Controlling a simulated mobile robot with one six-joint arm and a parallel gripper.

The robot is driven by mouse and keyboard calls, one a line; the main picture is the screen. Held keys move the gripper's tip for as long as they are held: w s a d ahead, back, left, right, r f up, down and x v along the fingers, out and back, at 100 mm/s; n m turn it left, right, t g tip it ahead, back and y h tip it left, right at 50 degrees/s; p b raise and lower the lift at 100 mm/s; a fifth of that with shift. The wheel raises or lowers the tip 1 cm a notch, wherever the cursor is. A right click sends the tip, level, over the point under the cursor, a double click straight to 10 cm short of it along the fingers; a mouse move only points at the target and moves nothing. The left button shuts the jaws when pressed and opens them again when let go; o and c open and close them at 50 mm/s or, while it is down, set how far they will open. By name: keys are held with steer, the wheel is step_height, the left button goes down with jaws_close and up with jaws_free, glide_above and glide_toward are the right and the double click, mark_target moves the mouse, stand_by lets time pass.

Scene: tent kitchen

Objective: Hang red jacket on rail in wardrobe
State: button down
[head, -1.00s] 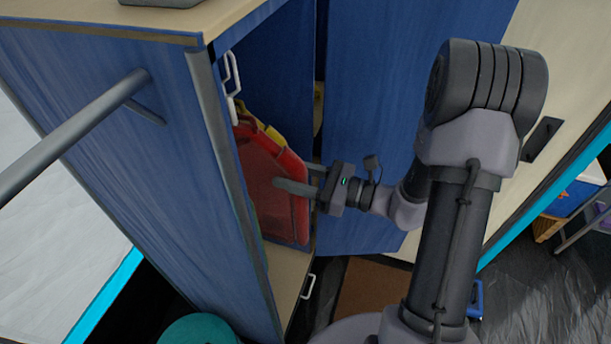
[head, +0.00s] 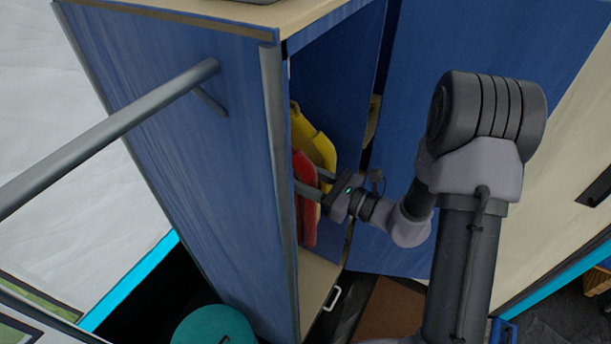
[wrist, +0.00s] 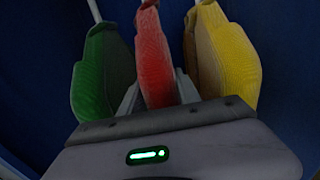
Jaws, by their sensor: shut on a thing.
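The red jacket (head: 306,168) is inside the open blue wardrobe (head: 190,110), partly hidden by the front edge of its side panel. My gripper (head: 308,182) reaches in from the right and is shut on the red jacket. In the wrist view the red jacket (wrist: 153,58) hangs upright between my two grey fingers (wrist: 157,92). A green jacket (wrist: 95,72) is to its left and a yellow jacket (wrist: 230,55) to its right. The rail and the top of the red jacket's hanger are hidden, so I cannot tell whether it hangs on the rail.
The wardrobe's blue door (head: 460,130) stands open behind my arm. A grey bar (head: 110,130) sticks out from the wardrobe's outer side. A teal round stool or bin (head: 214,326) stands at the front. A brown mat (head: 388,310) lies on the floor.

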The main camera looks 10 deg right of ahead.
steer(key=shift+f, duration=0.45)
